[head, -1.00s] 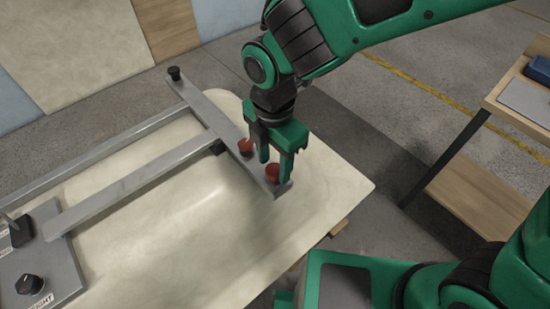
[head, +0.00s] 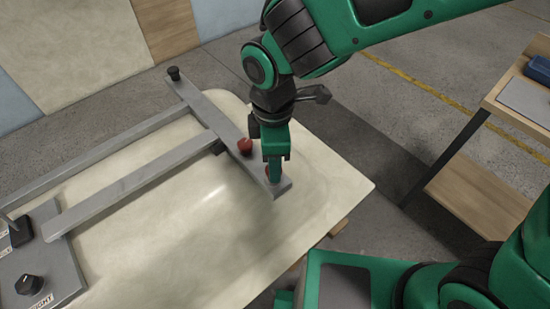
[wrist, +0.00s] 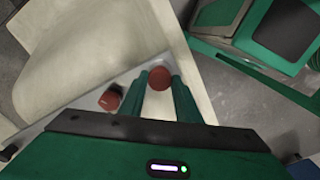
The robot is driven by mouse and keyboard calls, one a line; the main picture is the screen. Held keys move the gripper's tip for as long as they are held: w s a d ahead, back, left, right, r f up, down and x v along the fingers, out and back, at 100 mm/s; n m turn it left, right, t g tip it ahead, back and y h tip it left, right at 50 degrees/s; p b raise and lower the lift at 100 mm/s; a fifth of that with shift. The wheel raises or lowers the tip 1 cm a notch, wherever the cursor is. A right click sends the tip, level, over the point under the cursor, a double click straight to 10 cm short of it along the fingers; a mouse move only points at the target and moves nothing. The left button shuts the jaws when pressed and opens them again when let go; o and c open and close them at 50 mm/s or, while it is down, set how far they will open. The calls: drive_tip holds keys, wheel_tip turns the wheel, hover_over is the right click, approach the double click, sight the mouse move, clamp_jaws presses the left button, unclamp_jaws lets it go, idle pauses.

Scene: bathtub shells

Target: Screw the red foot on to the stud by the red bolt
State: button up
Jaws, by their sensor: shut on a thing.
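The red foot is a round red disc (wrist: 159,77) between my two fingers in the wrist view. In the head view only a sliver of red (head: 267,173) shows beside the fingers. My gripper (head: 274,172) points down over the near end of the grey crossbar (head: 205,107) and is shut on the foot. The red bolt (head: 245,146) stands on the crossbar just left of my gripper. It also shows in the wrist view (wrist: 110,99), left of the fingers and apart from them. The stud is hidden under the foot, so I cannot tell how far down the foot sits.
A black foot (head: 174,73) stands at the crossbar's far end. Two grey rails run left from the crossbar to a grey plate with a black knob (head: 29,284). All lie over the cream tub shell (head: 330,200). A wooden bench (head: 515,100) stands at right.

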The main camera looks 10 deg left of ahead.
drive_tip(key=m, duration=0.6)
drive_tip(key=shift+w+a+r, duration=0.1)
drive_tip(key=shift+w, duration=0.05)
drive_tip(key=o, duration=1.2)
drive_tip(key=shift+c, duration=0.7)
drive_tip(key=n, duration=0.5)
drive_tip(key=shift+n, duration=0.4)
drive_tip(key=n, duration=0.7)
